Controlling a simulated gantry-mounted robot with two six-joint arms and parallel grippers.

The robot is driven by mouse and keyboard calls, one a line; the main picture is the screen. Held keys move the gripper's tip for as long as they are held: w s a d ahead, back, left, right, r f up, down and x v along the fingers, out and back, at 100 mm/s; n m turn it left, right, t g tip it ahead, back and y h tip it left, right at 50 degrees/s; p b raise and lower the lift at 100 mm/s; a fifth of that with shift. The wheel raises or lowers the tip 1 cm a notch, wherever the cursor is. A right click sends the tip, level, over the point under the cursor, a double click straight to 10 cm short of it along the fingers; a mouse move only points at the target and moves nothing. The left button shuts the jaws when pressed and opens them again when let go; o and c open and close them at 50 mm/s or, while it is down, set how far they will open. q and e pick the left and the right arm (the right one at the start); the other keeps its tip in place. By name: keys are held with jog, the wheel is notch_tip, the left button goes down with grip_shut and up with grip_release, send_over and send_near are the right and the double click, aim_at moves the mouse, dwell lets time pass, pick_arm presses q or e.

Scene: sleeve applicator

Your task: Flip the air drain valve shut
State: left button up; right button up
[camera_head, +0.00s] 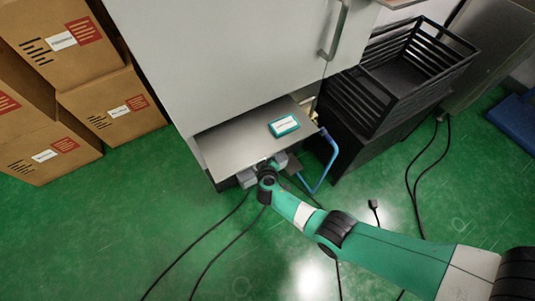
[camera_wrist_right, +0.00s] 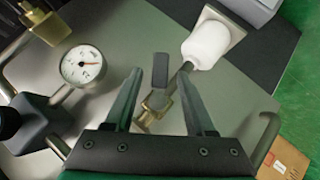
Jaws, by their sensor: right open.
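In the right wrist view, a small valve with a brass body (camera_wrist_right: 153,108) and a dark, upright-looking lever handle (camera_wrist_right: 160,70) shows between the two fingers of my right gripper (camera_wrist_right: 162,84). The fingers are spread apart, one on each side of the valve, with visible gaps. I cannot tell the depth between the fingertips and the handle. In the head view, my right gripper (camera_head: 265,166) is at the front edge of the low metal shelf, and its fingertips are hidden there. The valve cannot be made out in the head view. My left gripper is not in view.
In the right wrist view, a round gauge (camera_wrist_right: 82,65) sits left of the valve and a white bowl (camera_wrist_right: 207,45) sits right. The shelf (camera_head: 232,148) carries a teal-and-white box (camera_head: 284,127). A blue hose (camera_head: 327,165) hangs at its right. Cables cross the green floor.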

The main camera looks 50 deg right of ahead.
jog(key=p+v, duration=0.6)
jog(key=v, duration=0.4)
jog(key=shift+p, duration=0.3)
jog(key=shift+s+r, duration=0.1)
jog(key=shift+r, duration=0.05)
